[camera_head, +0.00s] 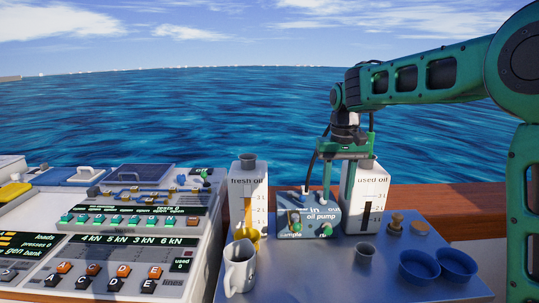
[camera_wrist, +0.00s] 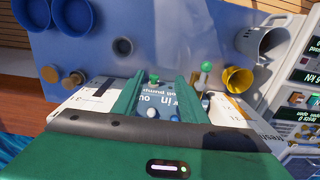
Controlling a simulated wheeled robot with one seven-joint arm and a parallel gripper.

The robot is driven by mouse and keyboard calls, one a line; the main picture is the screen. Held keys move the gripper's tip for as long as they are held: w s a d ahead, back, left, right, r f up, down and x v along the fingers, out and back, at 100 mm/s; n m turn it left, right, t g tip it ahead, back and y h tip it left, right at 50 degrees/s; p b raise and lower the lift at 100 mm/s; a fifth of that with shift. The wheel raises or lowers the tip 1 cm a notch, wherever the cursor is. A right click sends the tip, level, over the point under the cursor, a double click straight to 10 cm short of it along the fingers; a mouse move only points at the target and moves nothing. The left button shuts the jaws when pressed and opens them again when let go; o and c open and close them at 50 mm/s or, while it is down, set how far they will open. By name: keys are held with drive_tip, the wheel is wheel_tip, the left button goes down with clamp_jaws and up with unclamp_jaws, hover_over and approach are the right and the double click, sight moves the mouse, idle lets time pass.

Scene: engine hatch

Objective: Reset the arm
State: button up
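My gripper (camera_head: 336,195) hangs from my green arm, pointing down above the blue-grey bench, in front of the used oil container and close to the oil pump box (camera_head: 298,214). In the wrist view, its two green fingers (camera_wrist: 161,78) stand apart, with the oil pump box (camera_wrist: 158,100) showing between them. Nothing is held between them. I cannot tell whether a finger touches the box. The gripper partly hides the white used oil container (camera_head: 372,200) in the head view, and its body covers the lower part of the wrist view.
The fresh oil container (camera_head: 257,190), yellow funnel (camera_head: 246,235), white mug (camera_head: 240,268) and grey cup (camera_head: 364,252) stand on the bench (camera_head: 320,280). Two blue bowls (camera_head: 418,266) (camera_head: 456,264) and brass caps (camera_head: 396,222) are right. A control panel (camera_head: 120,240) fills the left. Open air lies above.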

drive_tip(key=s+d+m, duration=0.3)
drive_tip(key=s+d, duration=1.4)
drive_tip(key=s, duration=0.1)
drive_tip(key=s+d+f+m, duration=0.1)
drive_tip(key=s+f, duration=0.3)
drive_tip(key=s, duration=0.6)
drive_tip(key=s+d+f+m, duration=0.2)
drive_tip(key=s+d+f, duration=0.1)
drive_tip(key=s, duration=0.6)
drive_tip(key=shift+s+d+f, duration=0.3)
drive_tip(key=shift+s+f, duration=0.05)
drive_tip(key=shift+f, duration=0.1)
drive_tip(key=shift+w+f, duration=0.35)
drive_tip(key=shift+w, duration=0.4)
drive_tip(key=shift+s+r, duration=0.1)
drive_tip(key=shift+c, duration=0.4)
